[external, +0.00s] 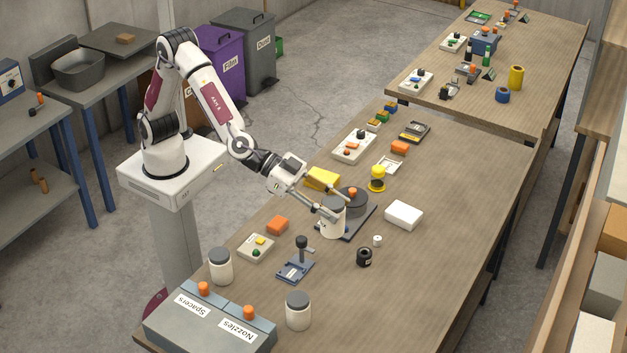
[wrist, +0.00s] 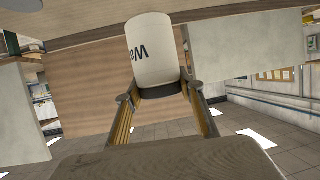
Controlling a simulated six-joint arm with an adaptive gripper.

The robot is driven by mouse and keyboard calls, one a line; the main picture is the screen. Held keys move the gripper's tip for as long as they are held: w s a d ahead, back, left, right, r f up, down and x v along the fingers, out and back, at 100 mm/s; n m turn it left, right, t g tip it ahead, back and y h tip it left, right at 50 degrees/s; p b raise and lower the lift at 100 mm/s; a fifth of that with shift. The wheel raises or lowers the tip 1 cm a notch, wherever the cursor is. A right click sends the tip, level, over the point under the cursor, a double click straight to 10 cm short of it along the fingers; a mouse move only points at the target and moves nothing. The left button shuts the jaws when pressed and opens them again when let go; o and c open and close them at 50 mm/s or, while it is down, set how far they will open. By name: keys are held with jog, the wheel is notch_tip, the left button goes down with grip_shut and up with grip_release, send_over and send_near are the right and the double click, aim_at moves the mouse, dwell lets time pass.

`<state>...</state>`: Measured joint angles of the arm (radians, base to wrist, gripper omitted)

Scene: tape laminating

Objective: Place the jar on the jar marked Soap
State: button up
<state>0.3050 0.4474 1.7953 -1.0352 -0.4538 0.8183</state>
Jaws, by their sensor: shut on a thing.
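A white jar (external: 332,222) with a dark lid is in my gripper (external: 329,208), over the left side of a dark base plate. In the wrist view the same jar (wrist: 151,48) sits between my two fingers, which close around its dark lid (wrist: 162,90). Part of an upside-down label shows on it, seemingly starting "Wa". Two other white jars with grey lids stand on the table, one at the left (external: 221,268) and one nearer the front (external: 298,312). I cannot read a label on either, so I cannot tell which is marked Soap.
A grey two-part bin (external: 210,325) labelled Spacers and Nozzles stands at the front left corner. A white box (external: 404,215) and black ring (external: 364,257) are to the right. The right front tabletop is clear.

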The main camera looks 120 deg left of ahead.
jog(key=d+r+m+h, duration=0.1)
jog(key=d+r, duration=0.2)
jog(key=d, duration=1.5)
jog(key=shift+w, duration=0.45)
jog(key=shift+f, duration=0.15)
notch_tip(320, 180, down, 6)
jog(key=shift+f, duration=0.15)
jog(key=shift+f+h, duration=0.3)
jog(key=shift+f, duration=1.45)
jog(key=shift+f, duration=0.15)
